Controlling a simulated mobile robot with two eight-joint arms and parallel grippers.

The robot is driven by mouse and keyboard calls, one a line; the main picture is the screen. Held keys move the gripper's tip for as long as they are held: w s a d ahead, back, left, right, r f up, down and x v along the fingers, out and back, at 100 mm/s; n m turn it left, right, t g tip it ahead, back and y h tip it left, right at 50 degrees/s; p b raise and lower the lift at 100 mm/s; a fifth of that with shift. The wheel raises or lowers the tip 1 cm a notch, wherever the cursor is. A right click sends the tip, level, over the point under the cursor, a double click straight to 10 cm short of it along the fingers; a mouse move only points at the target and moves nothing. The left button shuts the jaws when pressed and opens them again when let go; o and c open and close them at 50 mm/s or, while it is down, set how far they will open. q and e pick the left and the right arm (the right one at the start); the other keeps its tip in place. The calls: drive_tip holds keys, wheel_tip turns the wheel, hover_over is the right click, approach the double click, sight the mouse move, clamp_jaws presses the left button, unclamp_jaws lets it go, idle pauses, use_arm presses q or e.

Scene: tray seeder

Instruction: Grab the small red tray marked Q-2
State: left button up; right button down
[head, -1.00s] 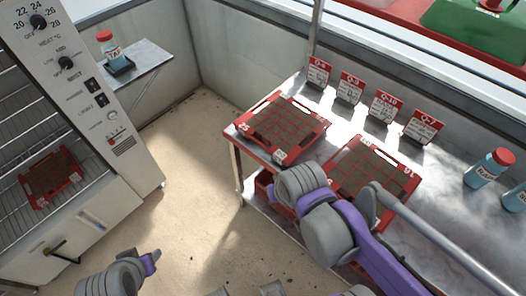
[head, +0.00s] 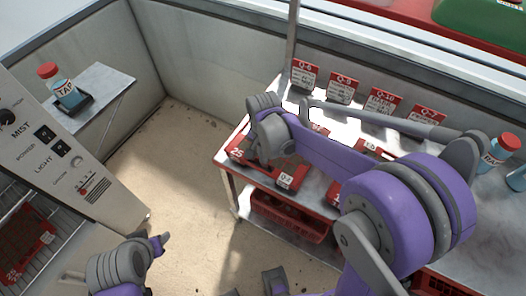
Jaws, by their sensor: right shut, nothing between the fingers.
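A red tray (head: 239,153) with a white "25" on its corner lies on the near left end of the metal table.
Several red-topped Q cards (head: 341,88) stand along the table's back. A blue bottle (head: 500,150) stands at the right. Another red tray (head: 290,219) is on the lower shelf. A cabinet (head: 75,165) holding a red tray (head: 28,240) stands at the left. The floor between is clear.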

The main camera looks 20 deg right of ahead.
wheel_tip(320, 180, down, 5)
idle(0.3)
drive_tip(key=shift+a, duration=0.1)
drive_tip(key=s+a+b, duration=0.1)
drive_tip(key=s+a, duration=0.3)
drive_tip(key=a, duration=0.1)
drive_tip(key=shift+s+a, duration=0.25)
drive_tip(key=shift+s, duration=0.05)
